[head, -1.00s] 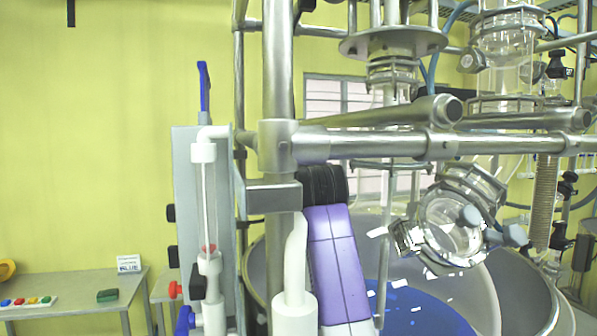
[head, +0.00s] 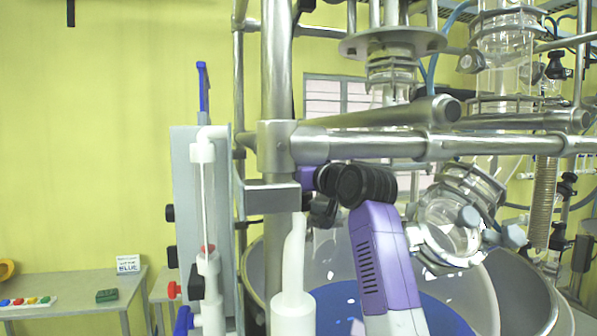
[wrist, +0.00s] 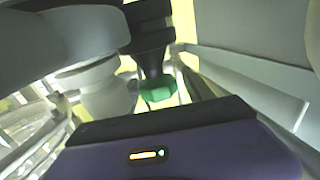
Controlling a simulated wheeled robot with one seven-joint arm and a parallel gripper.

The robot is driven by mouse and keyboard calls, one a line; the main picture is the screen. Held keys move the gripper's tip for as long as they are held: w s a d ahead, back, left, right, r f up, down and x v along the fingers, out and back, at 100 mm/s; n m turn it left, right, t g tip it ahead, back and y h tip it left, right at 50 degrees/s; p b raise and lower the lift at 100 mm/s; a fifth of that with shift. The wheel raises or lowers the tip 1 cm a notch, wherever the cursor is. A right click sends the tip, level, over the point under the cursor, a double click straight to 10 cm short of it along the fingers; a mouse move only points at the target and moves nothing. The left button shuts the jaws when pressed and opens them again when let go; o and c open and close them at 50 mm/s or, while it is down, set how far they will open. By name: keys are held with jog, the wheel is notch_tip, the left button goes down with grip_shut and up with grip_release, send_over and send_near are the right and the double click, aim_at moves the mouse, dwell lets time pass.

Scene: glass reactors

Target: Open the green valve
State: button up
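The green valve (wrist: 158,90) shows in the wrist view as a small green handle below a dark block, just beyond the black edge of my purple hand. I cannot make out the green valve in the head view. My gripper (head: 322,212) is partly hidden in the head view behind the steel post and white tube, at the end of my purple and black arm. Its fingertips do not show clearly in either view. I cannot tell whether it touches the valve.
A vertical steel post (head: 278,75) and horizontal bars (head: 400,146) stand close around my arm. A grey panel (head: 186,215) with red, blue and black knobs is to the left. A glass flange (head: 447,232) and a large vessel (head: 520,290) are to the right.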

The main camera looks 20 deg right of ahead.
jog(key=shift+w+a+f+h, duration=0.1)
jog(key=shift+a+f+h, duration=0.05)
jog(key=shift+f+h, duration=0.15)
